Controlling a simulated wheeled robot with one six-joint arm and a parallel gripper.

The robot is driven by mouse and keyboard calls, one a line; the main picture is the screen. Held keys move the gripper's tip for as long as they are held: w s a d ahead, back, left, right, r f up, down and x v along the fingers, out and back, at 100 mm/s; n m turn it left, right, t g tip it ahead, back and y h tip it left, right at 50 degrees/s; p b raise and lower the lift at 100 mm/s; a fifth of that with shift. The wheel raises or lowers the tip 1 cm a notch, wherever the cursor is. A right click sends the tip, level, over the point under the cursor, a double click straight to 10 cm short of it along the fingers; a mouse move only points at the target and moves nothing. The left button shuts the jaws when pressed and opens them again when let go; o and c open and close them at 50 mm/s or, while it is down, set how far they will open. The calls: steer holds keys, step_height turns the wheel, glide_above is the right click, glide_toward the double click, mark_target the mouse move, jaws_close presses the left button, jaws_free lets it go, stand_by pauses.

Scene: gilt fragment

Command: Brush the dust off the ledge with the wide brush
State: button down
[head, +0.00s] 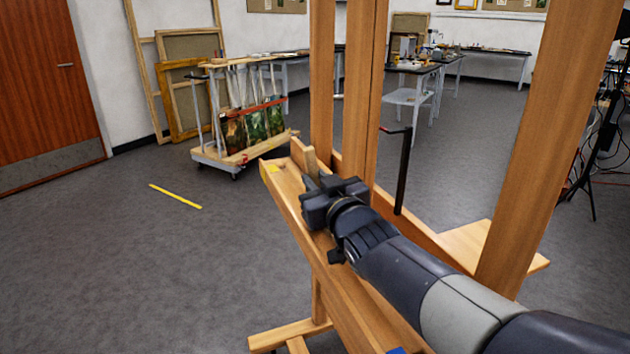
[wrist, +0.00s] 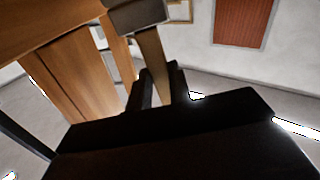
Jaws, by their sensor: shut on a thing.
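The wide brush shows in the wrist view as a pale wooden handle (wrist: 153,62) with a broad grey end (wrist: 138,14) at the top edge. My gripper (wrist: 162,88) is shut on this handle, which passes between its two dark fingers. I cannot tell whether the bristles touch the ledge. My arm covers part of the ledge, and no dust can be made out.
Easel posts (head: 362,100) rise just behind the ledge, with a dark crank handle (head: 403,170) beside them. A yellow mark (head: 275,169) is at the ledge's far end, a blue one (head: 397,351) near. A painting cart (head: 240,125) stands beyond. The left floor is open.

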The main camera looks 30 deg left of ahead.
steer(key=b+v, duration=0.1)
steer(key=v, duration=0.6)
steer(key=shift+s+d, duration=0.15)
steer(key=shift+d, duration=0.05)
stand_by(0.6)
step_height(320, 180, up, 9)
steer(key=p, duration=0.8)
stand_by(0.5)
step_height(320, 180, down, 8)
steer(key=w+d+b, duration=0.1)
steer(key=shift+f, duration=0.15)
stand_by(1.1)
steer(key=shift+w+f+b, duration=0.1)
steer(key=shift+f+b, duration=0.25)
steer(key=shift+b, duration=0.3)
stand_by(0.6)
